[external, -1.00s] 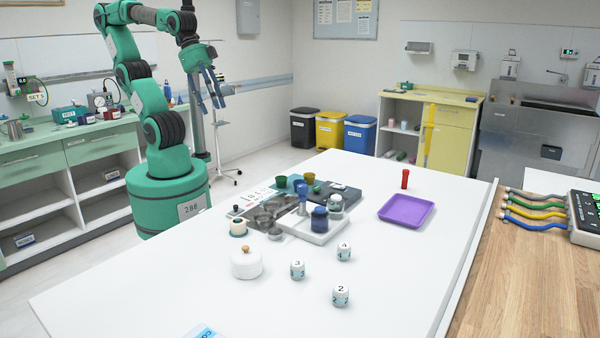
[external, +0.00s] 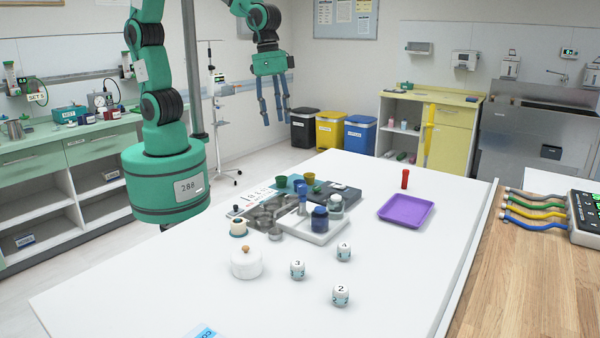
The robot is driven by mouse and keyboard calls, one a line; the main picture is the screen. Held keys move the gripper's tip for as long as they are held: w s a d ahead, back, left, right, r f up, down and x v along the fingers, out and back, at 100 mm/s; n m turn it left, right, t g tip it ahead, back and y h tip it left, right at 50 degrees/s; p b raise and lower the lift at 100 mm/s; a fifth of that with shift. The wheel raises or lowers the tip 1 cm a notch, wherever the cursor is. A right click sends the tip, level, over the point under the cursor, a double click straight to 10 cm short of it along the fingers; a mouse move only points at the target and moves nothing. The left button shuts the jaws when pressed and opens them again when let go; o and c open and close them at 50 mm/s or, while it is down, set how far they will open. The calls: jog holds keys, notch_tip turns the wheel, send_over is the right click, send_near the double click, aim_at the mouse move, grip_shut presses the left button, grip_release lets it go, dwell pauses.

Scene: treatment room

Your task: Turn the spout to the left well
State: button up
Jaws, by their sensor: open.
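A thin metal spout (external: 557,73) sticks out from the wall above the steel sink unit (external: 497,124) at the back right. It is small in the picture, and its exact direction is hard to tell. The sink's wells are seen at a low angle and I cannot make them out separately. My gripper (external: 276,115) hangs with its blue fingers pointing down, spread apart and empty. It is in the air in front of the back wall, left of the bins, far to the left of the spout and touching nothing.
The white table (external: 400,275) carries a purple tray (external: 405,211), a red cylinder (external: 405,179), a white lidded pot (external: 246,264), numbered jars (external: 297,269) and a cluster of small vessels. A yellow cabinet (external: 448,140) and bins (external: 359,134) stand between my gripper and the sink.

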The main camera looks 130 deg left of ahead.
aim_at(302, 185)
jog(key=w+a+f+n+g+p, duration=0.1)
jog(key=w+a+f+n+p, duration=0.1)
jog(key=w+f, duration=0.4)
notch_tip(302, 185, down, 2)
jog(key=shift+w+a+f+g+p, duration=0.15)
jog(key=shift+w+a+g+p, duration=0.2)
jog(key=shift+a+p, duration=0.45)
jog(key=shift+a+f, duration=0.1)
jog(key=shift+f, duration=0.05)
notch_tip(302, 185, down, 14)
jog(key=shift+r+b, duration=0.25)
jog(key=shift+b, duration=0.55)
grip_shut()
